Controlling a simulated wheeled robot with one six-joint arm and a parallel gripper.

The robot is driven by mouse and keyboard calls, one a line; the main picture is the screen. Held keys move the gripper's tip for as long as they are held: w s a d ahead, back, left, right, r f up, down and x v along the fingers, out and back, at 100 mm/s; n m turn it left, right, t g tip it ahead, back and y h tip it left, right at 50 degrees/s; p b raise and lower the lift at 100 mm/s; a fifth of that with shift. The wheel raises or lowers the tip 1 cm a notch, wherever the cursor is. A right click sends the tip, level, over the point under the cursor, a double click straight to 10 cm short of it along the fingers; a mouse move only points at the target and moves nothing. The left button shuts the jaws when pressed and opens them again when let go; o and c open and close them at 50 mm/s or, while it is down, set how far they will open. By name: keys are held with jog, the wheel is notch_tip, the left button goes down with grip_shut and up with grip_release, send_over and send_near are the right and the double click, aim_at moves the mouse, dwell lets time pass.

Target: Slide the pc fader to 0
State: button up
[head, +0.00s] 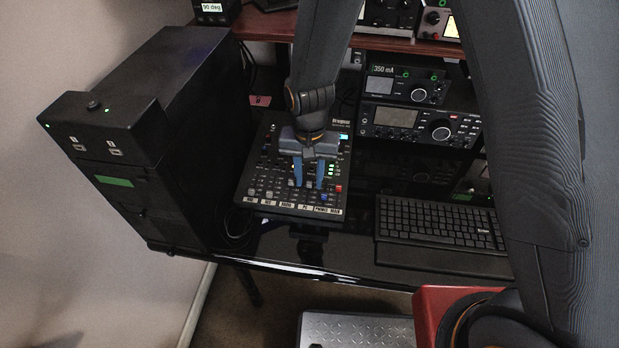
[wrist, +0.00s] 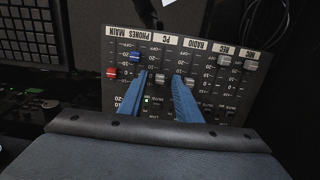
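The black mixer (head: 262,160) lies on the desk, with a row of faders along its near edge. In the wrist view, the PC fader (wrist: 160,77) is a light grey cap in line with the PC label (wrist: 163,38), some way along its slot from the OFF end. My gripper (wrist: 159,78) has its two blue fingers apart, one on each side of the PC fader, with a visible gap. In the head view my gripper (head: 309,186) points down at the fader rows. The small scale numbers beside the PC cap are too blurred to read surely.
The grey radio fader (wrist: 190,80) is close beside one finger. The blue phones fader (wrist: 134,57) and red main fader (wrist: 111,72) are on the other side. A keyboard (head: 440,222) lies right of the mixer, and a black PC tower (head: 165,110) stands left.

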aim_at(309, 183)
jog(key=shift+r+b, duration=0.8)
jog(key=shift+r, duration=3.1)
jog(key=s+d+r, duration=0.2)
jog(key=d, duration=0.6)
jog(key=s+d+r, duration=0.2)
jog(key=s+d, duration=0.1)
jog(key=d, duration=0.5)
jog(key=s+d+r+t, duration=0.1)
jog(key=s+d+r, duration=0.1)
jog(key=d, duration=0.6)
jog(key=shift+s+r+n, duration=0.35)
jog(key=shift+s+n, duration=0.05)
jog(key=shift+s, duration=0.05)
jog(key=shift+a, duration=0.1)
